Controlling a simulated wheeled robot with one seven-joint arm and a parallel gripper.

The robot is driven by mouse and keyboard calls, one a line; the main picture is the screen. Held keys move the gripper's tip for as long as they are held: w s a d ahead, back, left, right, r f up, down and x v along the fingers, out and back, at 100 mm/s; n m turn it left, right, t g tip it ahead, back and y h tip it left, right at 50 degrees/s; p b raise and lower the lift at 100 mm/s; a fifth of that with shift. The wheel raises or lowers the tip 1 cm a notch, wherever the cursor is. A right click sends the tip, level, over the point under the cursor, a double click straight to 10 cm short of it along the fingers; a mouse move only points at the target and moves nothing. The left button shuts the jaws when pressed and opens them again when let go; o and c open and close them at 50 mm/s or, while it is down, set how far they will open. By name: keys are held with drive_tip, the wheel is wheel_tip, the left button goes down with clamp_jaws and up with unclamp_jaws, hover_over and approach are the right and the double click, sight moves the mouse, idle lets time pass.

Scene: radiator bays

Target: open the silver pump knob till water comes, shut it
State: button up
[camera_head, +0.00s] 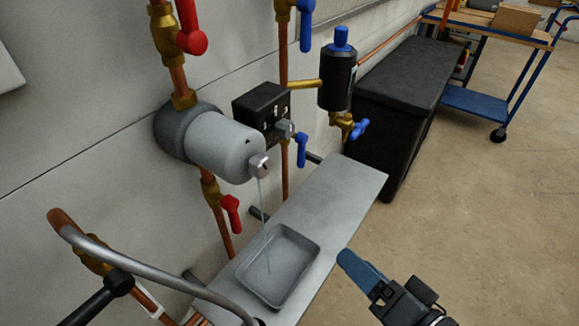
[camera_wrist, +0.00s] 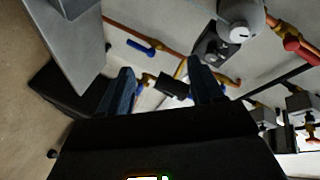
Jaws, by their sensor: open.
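The silver pump knob (camera_head: 260,166) sits on the front end of the grey pump (camera_head: 222,146) on the wall. A thin pale stream of water (camera_head: 262,200) runs from just below the knob into the grey tray (camera_head: 314,262). In the wrist view the pump (camera_wrist: 238,14) and its knob (camera_wrist: 239,34) show at the upper right. My gripper (camera_head: 352,264) is to the lower right of the tray in the picture, apart from the knob. In the wrist view my gripper (camera_wrist: 162,84) is open, its two blue fingers apart, with nothing held.
The tray stands on a grey shelf (camera_head: 352,186). Red-handled valves (camera_head: 191,40) and blue-handled valves (camera_head: 302,150) sit on copper pipes near the pump. A black canister (camera_head: 338,84) hangs right of it. A black chest (camera_head: 398,90) and blue cart (camera_head: 474,103) stand behind; floor at right is clear.

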sight(266, 169)
drive_tip(key=w+a+r+y, duration=0.2)
drive_tip(key=w+a+r, duration=0.1)
drive_tip(key=w+a, duration=0.1)
drive_tip(key=w+a+r+n+g+y+p, duration=0.1)
drive_tip(key=w+a+r+y, duration=0.1)
drive_tip(key=w+a+r, duration=0.2)
drive_tip(key=w+a+r+n+g+y, duration=0.1)
drive_tip(key=w+a+r+y, duration=0.1)
drive_tip(key=a, duration=0.4)
drive_tip(key=shift+w+r+y, duration=0.2)
drive_tip(key=shift+w+r, duration=0.15)
drive_tip(key=shift+w, duration=0.2)
drive_tip(key=shift+w+r+y, duration=0.2)
drive_tip(key=shift+w+r, duration=0.1)
drive_tip(key=shift+w, duration=0.2)
drive_tip(key=shift+d, duration=0.1)
drive_tip(key=shift+c, duration=0.4)
drive_tip(key=c, duration=1)
